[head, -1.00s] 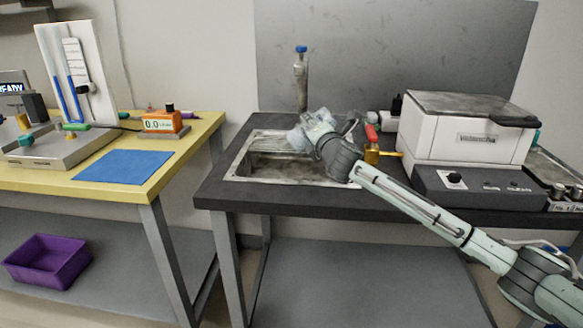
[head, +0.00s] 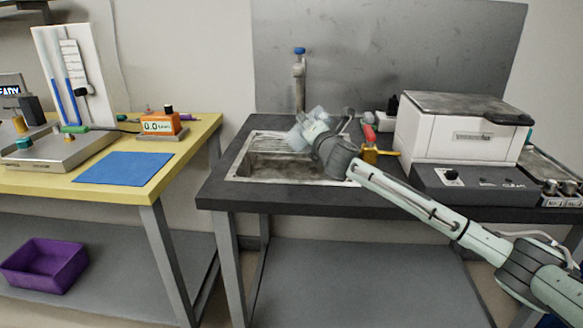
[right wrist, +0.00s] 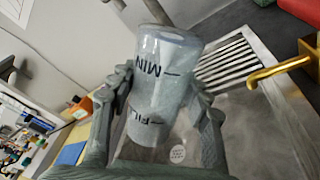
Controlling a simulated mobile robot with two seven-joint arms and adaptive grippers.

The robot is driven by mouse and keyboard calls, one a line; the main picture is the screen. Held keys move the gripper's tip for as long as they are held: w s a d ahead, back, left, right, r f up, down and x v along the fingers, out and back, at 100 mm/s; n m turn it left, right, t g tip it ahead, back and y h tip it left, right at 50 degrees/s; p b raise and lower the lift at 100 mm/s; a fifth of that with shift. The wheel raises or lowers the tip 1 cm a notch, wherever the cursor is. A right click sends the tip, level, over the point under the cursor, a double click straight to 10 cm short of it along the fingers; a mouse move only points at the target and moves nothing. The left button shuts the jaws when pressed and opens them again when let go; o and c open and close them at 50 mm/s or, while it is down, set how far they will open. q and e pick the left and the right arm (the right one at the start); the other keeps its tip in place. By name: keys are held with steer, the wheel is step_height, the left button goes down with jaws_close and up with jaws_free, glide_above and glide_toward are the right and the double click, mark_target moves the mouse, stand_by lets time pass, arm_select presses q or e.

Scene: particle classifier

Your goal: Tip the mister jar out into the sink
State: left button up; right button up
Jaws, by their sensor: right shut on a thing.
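The mister jar (right wrist: 160,85) is a clear, greyish jar with "MIN" and "FILL" marks, shown in the right wrist view. My right gripper (right wrist: 160,95) is shut on it, with a finger on each side. In the head view the jar (head: 296,134) is a pale, see-through shape at the tip of my right arm, over the back of the sink. It looks tilted; I cannot tell whether anything is inside. The sink (head: 240,178) is a grey metal basin set in the dark bench, and its drain (right wrist: 178,154) shows below the jar. My left gripper is not in view.
A brass tap (head: 372,154) with a red part stands at the sink's right edge. A white machine (head: 455,135) sits on the bench further right. A pipe with a blue cap (head: 299,80) rises behind the sink. A yellow table (head: 75,185) stands left, across a gap.

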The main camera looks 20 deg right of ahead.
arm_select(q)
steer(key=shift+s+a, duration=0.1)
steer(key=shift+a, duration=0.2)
arm_select(e)
steer(key=shift+a, duration=0.15)
stand_by(0.6)
